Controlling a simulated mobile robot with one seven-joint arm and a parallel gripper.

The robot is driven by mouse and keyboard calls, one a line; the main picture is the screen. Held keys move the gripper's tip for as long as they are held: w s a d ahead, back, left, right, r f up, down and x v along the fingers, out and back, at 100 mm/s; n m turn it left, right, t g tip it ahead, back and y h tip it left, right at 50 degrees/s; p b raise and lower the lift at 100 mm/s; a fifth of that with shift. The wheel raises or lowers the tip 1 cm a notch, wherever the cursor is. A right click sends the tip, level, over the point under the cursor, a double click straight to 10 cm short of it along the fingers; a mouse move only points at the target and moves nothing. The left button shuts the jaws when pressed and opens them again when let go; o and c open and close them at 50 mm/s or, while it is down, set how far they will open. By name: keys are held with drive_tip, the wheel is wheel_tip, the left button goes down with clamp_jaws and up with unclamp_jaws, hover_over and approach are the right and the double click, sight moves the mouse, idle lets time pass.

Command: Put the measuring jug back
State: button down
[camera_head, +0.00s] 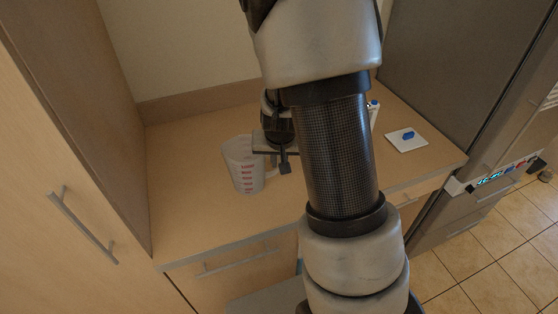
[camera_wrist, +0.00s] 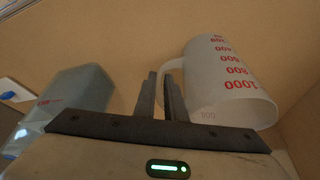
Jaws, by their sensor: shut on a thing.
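The measuring jug (camera_head: 240,168) is translucent white with red markings and stands on the wooden counter, left of my arm in the head view. In the wrist view the jug (camera_wrist: 225,80) is at the right, its handle (camera_wrist: 171,65) on the left side at my fingertips. My gripper (camera_head: 280,160) is at the handle side of the jug. In the wrist view my gripper (camera_wrist: 160,80) has its two fingers close together, shut on the jug's handle. The exact contact on the handle is partly hidden by the fingers.
A grey-green container (camera_wrist: 80,95) stands left of my fingers in the wrist view. A white board (camera_head: 407,145) with a blue item (camera_head: 408,135) lies at the counter's right. A tall cabinet (camera_head: 90,130) bounds the counter (camera_head: 200,215) at left; the counter's front left is clear.

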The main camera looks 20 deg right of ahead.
drive_tip(key=c, duration=1.8)
unclamp_jaws()
drive_tip(key=shift+s+a+r+p, duration=0.1)
drive_tip(key=shift+r+p, duration=0.3)
drive_tip(key=shift+r, duration=0.15)
drive_tip(key=s+a+r+n+y+p, duration=0.1)
drive_tip(key=s+a+r, duration=0.15)
drive_tip(key=r, duration=0.35)
drive_tip(key=s+a+r+p, duration=0.1)
drive_tip(key=s+a+r, duration=0.1)
drive_tip(key=s+r, duration=0.3)
drive_tip(key=s+a+r+n+y+p, duration=0.1)
drive_tip(key=s+a+r+p, duration=0.1)
drive_tip(key=r, duration=0.6)
drive_tip(key=s+r+n, duration=0.1)
drive_tip(key=s+r, duration=0.1)
drive_tip(key=s, duration=0.2)
drive_tip(key=s+a+r, duration=0.1)
drive_tip(key=s+r, duration=0.2)
drive_tip(key=s+r+n+t, duration=0.1)
drive_tip(key=s+r, duration=0.2)
drive_tip(key=s, duration=0.1)
drive_tip(key=shift+s+a+r+n+h, duration=0.2)
drive_tip(key=shift+s+a+n+h, duration=0.1)
drive_tip(key=shift+s, duration=0.05)
